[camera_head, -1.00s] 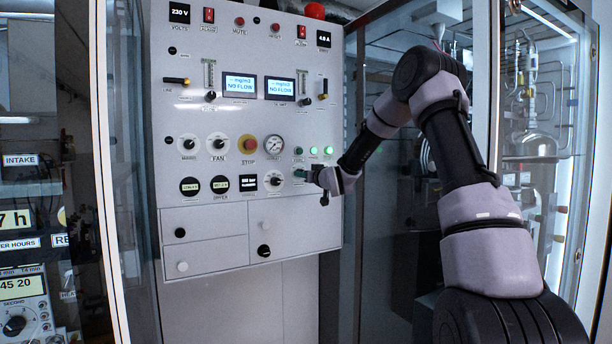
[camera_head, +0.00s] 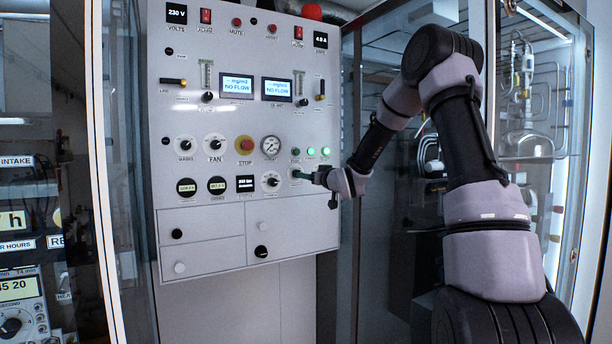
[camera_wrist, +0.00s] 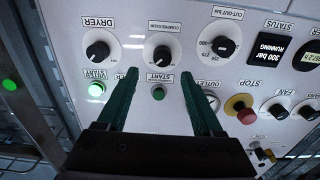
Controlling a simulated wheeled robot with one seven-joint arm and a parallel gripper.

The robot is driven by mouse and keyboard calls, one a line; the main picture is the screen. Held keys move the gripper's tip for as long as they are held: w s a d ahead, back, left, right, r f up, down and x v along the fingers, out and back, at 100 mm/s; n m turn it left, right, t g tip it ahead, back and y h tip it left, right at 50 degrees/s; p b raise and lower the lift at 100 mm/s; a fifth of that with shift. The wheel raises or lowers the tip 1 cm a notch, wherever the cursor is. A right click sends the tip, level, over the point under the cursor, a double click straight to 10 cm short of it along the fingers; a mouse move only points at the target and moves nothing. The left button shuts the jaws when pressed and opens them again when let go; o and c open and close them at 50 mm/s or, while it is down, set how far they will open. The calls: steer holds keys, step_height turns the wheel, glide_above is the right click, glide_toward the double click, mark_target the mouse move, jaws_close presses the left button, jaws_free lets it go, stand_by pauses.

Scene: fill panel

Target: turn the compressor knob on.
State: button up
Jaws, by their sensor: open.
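The compressor knob (camera_wrist: 161,54) is a black knob on a white round plate, with the label COMPRESSOR, seen upside down in the wrist view. In the head view its white plate (camera_head: 296,174) shows at the right side of the panel, partly covered by my gripper (camera_head: 304,175). In the wrist view my gripper (camera_wrist: 158,80) is open, with one green finger on each side. The fingertips lie just short of the knob in the picture, with the knob in line with the gap. Nothing is held. Contact with the panel cannot be told.
The dryer knob (camera_wrist: 97,50) and cut-out knob (camera_wrist: 222,46) flank the compressor knob. A lit green lamp (camera_wrist: 96,89) and a red-and-yellow STOP button (camera_wrist: 240,108) are close by. Glass doors stand right of the panel.

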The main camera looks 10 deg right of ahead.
steer(key=v, duration=0.4)
steer(key=shift+s+d, duration=0.15)
steer(key=shift+s, duration=0.25)
steer(key=s+d+r+m+g+h, duration=0.2)
steer(key=s+g+h, duration=0.1)
steer(key=s, duration=0.7)
steer(key=s+d+r+m+g+h, duration=0.2)
steer(key=s+m+g+h, duration=0.1)
steer(key=s, duration=0.8)
steer(key=s+a+f+m+g+y, duration=0.1)
steer(key=s+g, duration=0.1)
steer(key=s, duration=0.8)
steer(key=s+a+f+m+g+y, duration=0.1)
steer(key=s+g, duration=0.1)
steer(key=s, duration=0.9)
steer(key=shift+f+m+y, duration=0.3)
steer(key=shift+f, duration=0.1)
